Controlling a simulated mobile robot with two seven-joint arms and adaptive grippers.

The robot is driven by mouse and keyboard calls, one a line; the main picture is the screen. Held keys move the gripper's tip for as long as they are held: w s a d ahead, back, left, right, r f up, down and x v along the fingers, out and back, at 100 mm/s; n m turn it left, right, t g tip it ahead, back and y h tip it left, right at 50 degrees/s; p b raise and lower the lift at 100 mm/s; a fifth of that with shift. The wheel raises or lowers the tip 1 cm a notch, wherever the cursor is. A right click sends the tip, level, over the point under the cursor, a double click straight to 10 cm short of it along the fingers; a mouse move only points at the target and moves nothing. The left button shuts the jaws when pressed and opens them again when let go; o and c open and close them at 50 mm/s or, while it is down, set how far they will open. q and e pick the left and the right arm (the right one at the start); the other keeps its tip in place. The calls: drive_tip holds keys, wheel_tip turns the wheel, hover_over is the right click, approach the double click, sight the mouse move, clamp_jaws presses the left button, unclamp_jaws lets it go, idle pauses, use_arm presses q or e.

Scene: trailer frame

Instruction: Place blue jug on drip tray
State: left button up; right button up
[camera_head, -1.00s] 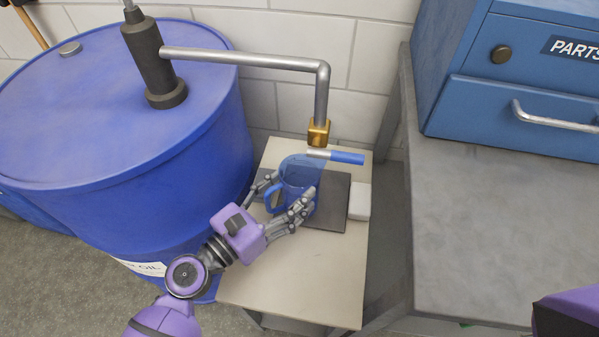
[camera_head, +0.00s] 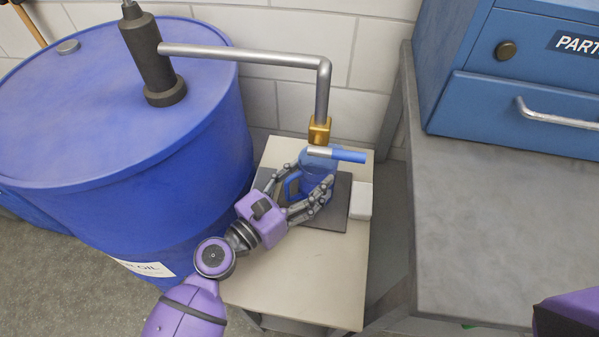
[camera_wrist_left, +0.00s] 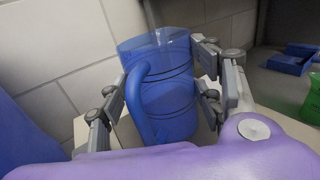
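The blue jug (camera_head: 318,172) is see-through at the rim and stands upright under the brass tap, over the dark drip tray (camera_head: 328,222). I cannot tell whether its base touches the tray. My left gripper (camera_head: 302,184) has its fingers on both sides of the jug and is shut on it. In the left wrist view the jug (camera_wrist_left: 172,92) sits between the fingers, with its handle toward the left finger. My right gripper is not in view.
The brass tap (camera_head: 319,130) with a blue-ended lever (camera_head: 348,156) hangs just above the jug. A blue drum (camera_head: 130,130) stands left. A white block (camera_head: 361,200) lies right of the tray. A grey bench (camera_head: 500,230) with a blue parts cabinet (camera_head: 480,110) is at right.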

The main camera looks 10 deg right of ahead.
use_arm(q)
drive_tip(key=o, duration=0.5)
drive_tip(key=shift+c, duration=0.2)
drive_tip(key=shift+r, duration=0.15)
drive_tip(key=shift+s+a+r, duration=0.1)
drive_tip(key=shift+a, duration=0.05)
drive_tip(key=v, duration=1.1)
drive_tip(key=shift+s+a+b, duration=0.2)
drive_tip(key=shift+a+b, duration=0.1)
